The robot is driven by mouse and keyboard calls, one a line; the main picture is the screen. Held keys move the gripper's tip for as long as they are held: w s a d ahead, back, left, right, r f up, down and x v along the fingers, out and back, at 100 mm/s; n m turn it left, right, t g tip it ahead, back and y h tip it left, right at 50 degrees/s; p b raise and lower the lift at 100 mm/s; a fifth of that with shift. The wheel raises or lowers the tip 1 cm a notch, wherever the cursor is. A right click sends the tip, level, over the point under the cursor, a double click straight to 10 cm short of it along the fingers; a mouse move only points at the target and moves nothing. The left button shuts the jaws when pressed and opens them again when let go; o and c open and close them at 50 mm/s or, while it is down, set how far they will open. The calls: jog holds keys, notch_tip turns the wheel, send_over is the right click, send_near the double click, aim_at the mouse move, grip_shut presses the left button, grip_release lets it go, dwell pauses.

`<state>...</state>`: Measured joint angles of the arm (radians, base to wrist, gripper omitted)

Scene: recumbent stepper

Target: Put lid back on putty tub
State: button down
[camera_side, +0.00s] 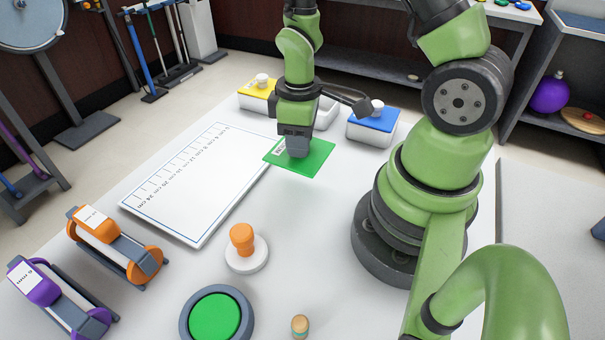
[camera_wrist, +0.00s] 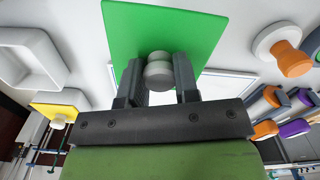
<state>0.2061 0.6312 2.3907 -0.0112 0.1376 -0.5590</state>
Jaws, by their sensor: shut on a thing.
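The green square lid (camera_side: 318,158) is in my gripper (camera_side: 297,148), out in front of the row of tubs in the side view. In the wrist view my gripper (camera_wrist: 158,78) is shut on the round grey knob (camera_wrist: 158,68) of the green lid (camera_wrist: 128,32), with one finger on each side. An open white putty tub (camera_side: 328,112) stands between two lidded tubs, partly hidden by my arm. The open tub shows empty-looking at the upper left of the wrist view (camera_wrist: 45,50). The lid is apart from it.
A yellow-lidded tub (camera_side: 255,91) and a blue-lidded tub (camera_side: 373,125) flank the open tub. A white measuring board (camera_side: 195,185) lies left of the lid. An orange-handled stamp-like piece (camera_side: 242,240), a green button (camera_side: 215,317) and orange and purple devices stand nearer the camera.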

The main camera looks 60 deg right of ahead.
jog(key=shift+r, duration=0.25)
jog(key=w+d+r, duration=0.2)
jog(key=w+d, duration=0.1)
jog(key=d, duration=0.8)
jog(key=w+d+r, duration=0.2)
jog(key=w+d, duration=0.2)
jog(key=d, duration=0.7)
jog(key=shift+r, duration=0.3)
jog(key=shift+s+f, duration=0.1)
jog(key=shift+f, duration=3)
jog(key=shift+f, duration=0.75)
